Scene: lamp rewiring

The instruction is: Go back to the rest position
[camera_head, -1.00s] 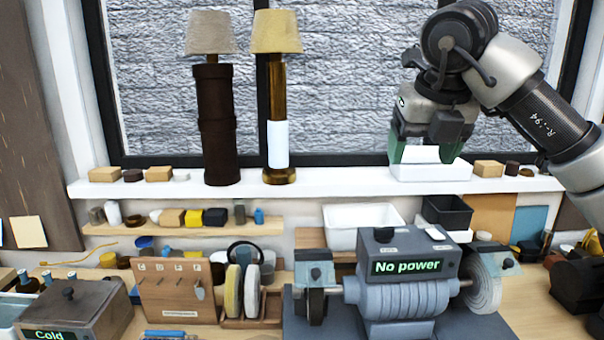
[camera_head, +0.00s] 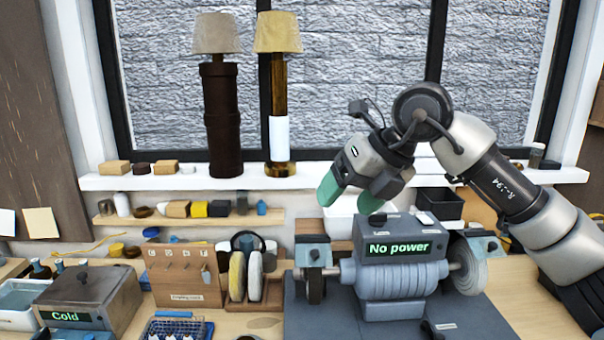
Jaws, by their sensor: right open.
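My right gripper (camera_head: 350,196) is in the head view, right of centre. Its green-tipped fingers are apart with nothing between them. It hangs above and behind the grey bench grinder (camera_head: 400,275) with the "No power" display, in front of the white bin (camera_head: 343,225), which it partly hides. My right arm (camera_head: 500,185) comes in from the right edge. My left gripper is not in view.
Two lamps, one with a dark base (camera_head: 222,120) and one with a yellow shade (camera_head: 278,35), stand on the white windowsill (camera_head: 200,182).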

